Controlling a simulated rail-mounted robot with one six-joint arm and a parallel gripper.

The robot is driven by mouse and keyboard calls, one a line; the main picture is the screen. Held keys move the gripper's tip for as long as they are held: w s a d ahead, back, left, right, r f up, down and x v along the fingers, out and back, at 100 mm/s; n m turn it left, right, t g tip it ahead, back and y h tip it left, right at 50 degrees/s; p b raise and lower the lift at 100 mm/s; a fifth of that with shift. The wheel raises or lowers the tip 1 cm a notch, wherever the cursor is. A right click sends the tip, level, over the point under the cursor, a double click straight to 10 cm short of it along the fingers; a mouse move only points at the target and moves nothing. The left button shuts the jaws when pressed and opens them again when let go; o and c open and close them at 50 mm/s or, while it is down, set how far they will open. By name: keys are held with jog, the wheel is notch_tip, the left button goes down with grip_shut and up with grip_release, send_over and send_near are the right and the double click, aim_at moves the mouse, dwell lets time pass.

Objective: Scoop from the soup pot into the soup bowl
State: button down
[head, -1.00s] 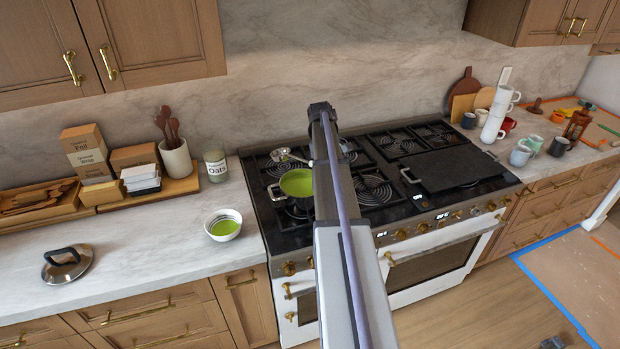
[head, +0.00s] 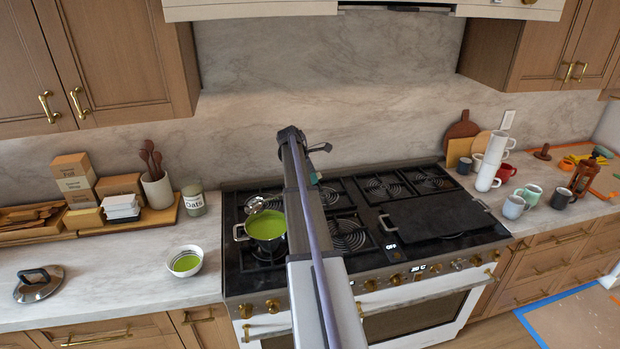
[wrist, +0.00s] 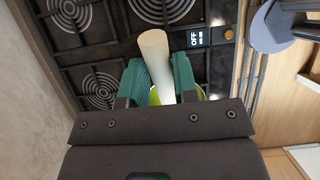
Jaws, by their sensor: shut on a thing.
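Green soup shows behind the fingers in the wrist view, the pot mostly hidden. The white soup bowl (head: 186,271) sits on the counter left of the stove, with green soup in it.
A pot lid (head: 39,283) lies on the left counter. An oats jar (head: 193,200), a utensil crock (head: 158,191) and boxes stand behind the bowl. A black griddle (head: 436,220) covers the stove's right part. Stacked mugs (head: 490,165) stand further right. Counter around the bowl is clear.

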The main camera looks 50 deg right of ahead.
jog(key=shift+a+f+b, duration=0.2)
jog(key=shift+f+b, duration=0.35)
notch_tip(320, 180, down, 11)
jog(key=b, duration=1)
jog(key=shift+r+b, duration=0.15)
jog(key=shift+b, duration=0.2)
dwell(0.4)
jog(key=shift+r+p, duration=0.95)
dwell(0.4)
jog(key=r+p, duration=0.1)
jog(key=s+d+r+p, duration=0.1)
jog(key=r+p, duration=0.1)
jog(key=d+r+p, duration=0.1)
jog(key=r+p, duration=0.1)
jog(key=shift+s+d+r, duration=0.1)
jog(key=shift+s, duration=0.1)
